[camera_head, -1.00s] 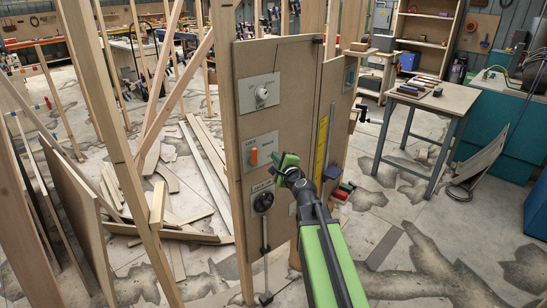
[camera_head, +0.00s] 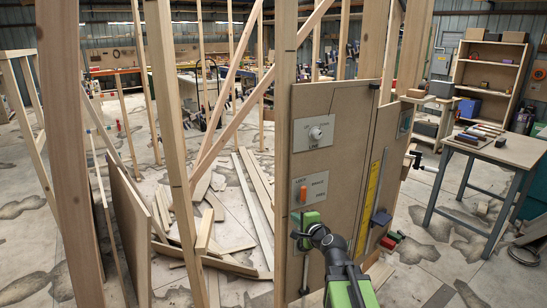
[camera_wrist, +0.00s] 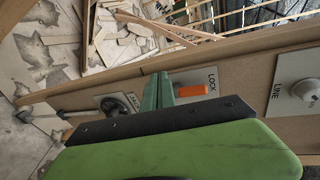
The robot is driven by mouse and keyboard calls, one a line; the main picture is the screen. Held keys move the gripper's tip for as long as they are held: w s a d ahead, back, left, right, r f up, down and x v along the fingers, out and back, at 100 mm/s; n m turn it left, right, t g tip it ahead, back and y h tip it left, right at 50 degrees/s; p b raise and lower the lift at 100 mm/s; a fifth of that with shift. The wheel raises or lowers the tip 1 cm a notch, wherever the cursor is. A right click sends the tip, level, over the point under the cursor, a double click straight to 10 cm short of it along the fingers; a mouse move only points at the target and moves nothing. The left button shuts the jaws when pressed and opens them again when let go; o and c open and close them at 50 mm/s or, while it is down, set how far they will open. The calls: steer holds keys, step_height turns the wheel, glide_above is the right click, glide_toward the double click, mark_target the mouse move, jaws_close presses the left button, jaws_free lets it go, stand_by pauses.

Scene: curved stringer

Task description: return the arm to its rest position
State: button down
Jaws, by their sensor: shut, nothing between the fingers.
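My gripper (camera_head: 308,219) is at the lower middle of the head view, in front of a brown panel (camera_head: 340,107). Its green fingers also show in the wrist view (camera_wrist: 158,91); they are together and hold nothing. The panel carries a LINE knob (camera_head: 316,133) and an orange LOCK switch (camera_head: 303,194). In the head view, the gripper appears just below the switch and hides part of the panel there. In the wrist view, the switch (camera_wrist: 192,91) appears right of the fingers and a black dial (camera_wrist: 112,106) left of them. Contact with the panel cannot be told.
Wooden studs (camera_head: 168,120) stand left of the panel, with loose boards (camera_head: 222,225) on the floor behind. A worktable (camera_head: 505,147) with small items stands at right. A shelf (camera_head: 492,70) is at the back right. Open floor lies between panel and table.

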steer(key=s+a+f+n+g, duration=0.6)
steer(key=s+f+n, duration=0.1)
steer(key=f+n, duration=0.15)
steer(key=s+d+f+n+g+h, duration=0.2)
steer(key=s+d+f+n+g, duration=0.1)
steer(key=s, duration=0.5)
steer(key=s+d+f+n+g+h, duration=0.2)
steer(key=s+d+f+n+g, duration=0.2)
steer(key=s, duration=0.4)
step_height(320, 180, down, 2)
steer(key=shift+d+g, duration=0.65)
steer(key=shift+g, duration=0.05)
